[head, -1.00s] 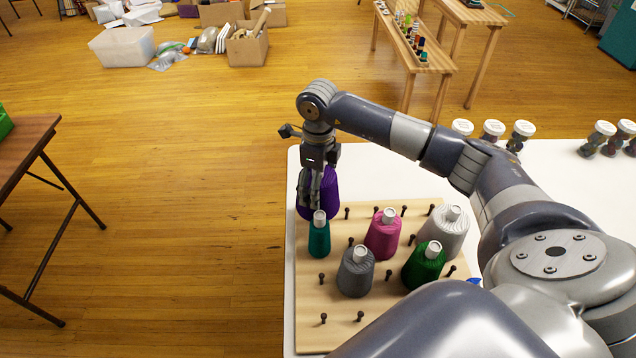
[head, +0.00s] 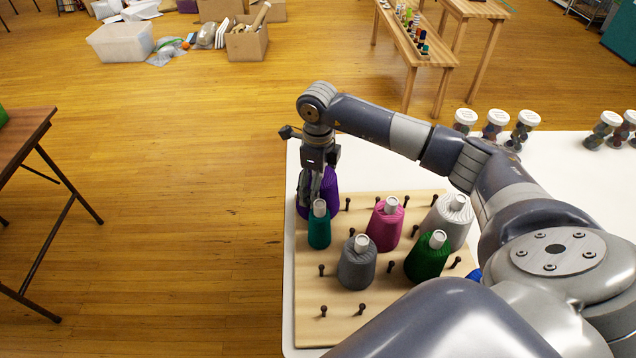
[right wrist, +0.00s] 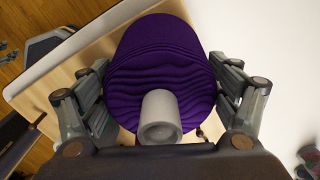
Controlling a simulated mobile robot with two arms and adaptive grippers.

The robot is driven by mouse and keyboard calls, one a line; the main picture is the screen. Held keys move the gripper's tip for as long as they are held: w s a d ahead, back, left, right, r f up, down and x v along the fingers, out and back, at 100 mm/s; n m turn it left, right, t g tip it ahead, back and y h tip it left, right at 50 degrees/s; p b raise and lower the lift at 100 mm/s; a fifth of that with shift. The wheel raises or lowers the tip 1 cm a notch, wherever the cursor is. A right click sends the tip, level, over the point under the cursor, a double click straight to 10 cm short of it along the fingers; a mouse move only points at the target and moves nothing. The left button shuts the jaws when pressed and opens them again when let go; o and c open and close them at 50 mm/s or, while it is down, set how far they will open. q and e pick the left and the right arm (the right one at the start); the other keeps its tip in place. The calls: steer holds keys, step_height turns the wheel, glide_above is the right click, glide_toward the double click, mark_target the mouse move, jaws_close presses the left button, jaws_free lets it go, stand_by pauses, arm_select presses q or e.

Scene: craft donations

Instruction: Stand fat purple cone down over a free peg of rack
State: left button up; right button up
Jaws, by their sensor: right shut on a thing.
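The fat purple cone (head: 329,187) is at the far left corner of the rack in the head view, partly hidden behind my right gripper (head: 316,190) and the teal cone. In the right wrist view the purple cone (right wrist: 163,70) fills the space between the fingers of my right gripper (right wrist: 160,105), its grey tube top facing the camera. The right gripper is shut on it. The wooden rack (head: 310,275) lies on the white table with several bare dark pegs. Whether a peg is inside the purple cone is hidden. My left gripper is not in view.
Teal (head: 319,228), grey (head: 356,265), pink (head: 384,226), green (head: 427,257) and white (head: 449,220) cones stand on the rack. The teal one is close in front of the purple cone. White-lidded jars (head: 495,125) stand at the table's back edge.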

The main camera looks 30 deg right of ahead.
steer(key=shift+f+b, duration=0.35)
steer(key=shift+f, duration=0.3)
steer(key=shift+f, duration=0.25)
steer(key=o, duration=1.3)
step_height(320, 180, up, 12)
steer(key=shift+r, duration=0.1)
